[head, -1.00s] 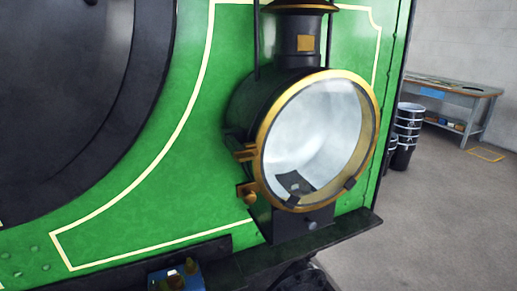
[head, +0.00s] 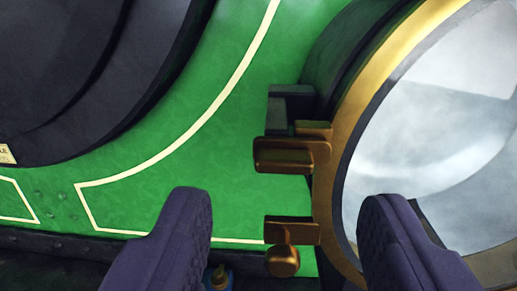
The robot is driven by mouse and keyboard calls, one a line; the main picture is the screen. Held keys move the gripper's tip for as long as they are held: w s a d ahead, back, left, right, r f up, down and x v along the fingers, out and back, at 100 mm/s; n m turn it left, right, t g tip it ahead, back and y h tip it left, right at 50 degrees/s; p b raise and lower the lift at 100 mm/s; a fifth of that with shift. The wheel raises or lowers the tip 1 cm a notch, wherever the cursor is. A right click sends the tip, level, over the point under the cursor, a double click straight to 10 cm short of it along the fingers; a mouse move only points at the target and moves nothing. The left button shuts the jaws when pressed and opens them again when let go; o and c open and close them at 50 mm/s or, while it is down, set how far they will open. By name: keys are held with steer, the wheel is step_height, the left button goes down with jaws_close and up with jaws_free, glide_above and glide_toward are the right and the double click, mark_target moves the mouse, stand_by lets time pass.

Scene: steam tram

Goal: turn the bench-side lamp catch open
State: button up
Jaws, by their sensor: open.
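The lamp (head: 450,140) fills the right of the head view, with a round glass front and a brass rim (head: 334,170). At its left edge sit two brass fittings: an upper flat bar (head: 290,156) and a lower plate with a round knob (head: 283,261) below it. They look like the lamp catch; I cannot tell which part turns. My gripper (head: 288,205) is open, its two dark fingers apart at left and right. The fittings show between the fingers in the picture, with nothing held. The right finger covers part of the glass and lower rim.
The green front panel (head: 215,170) with a cream line lies behind and left of the lamp. A dark round boiler front (head: 80,70) is at upper left. A dark ledge (head: 60,248) runs along the bottom, with a small blue and brass item (head: 219,278) low down.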

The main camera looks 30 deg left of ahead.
mark_target(285, 163)
steer(key=x, duration=0.4)
steer(key=shift+w+a, duration=0.1)
steer(key=shift+w, duration=0.05)
steer(key=shift+r, duration=0.1)
steer(key=shift+c, duration=0.2)
steer(key=c, duration=1)
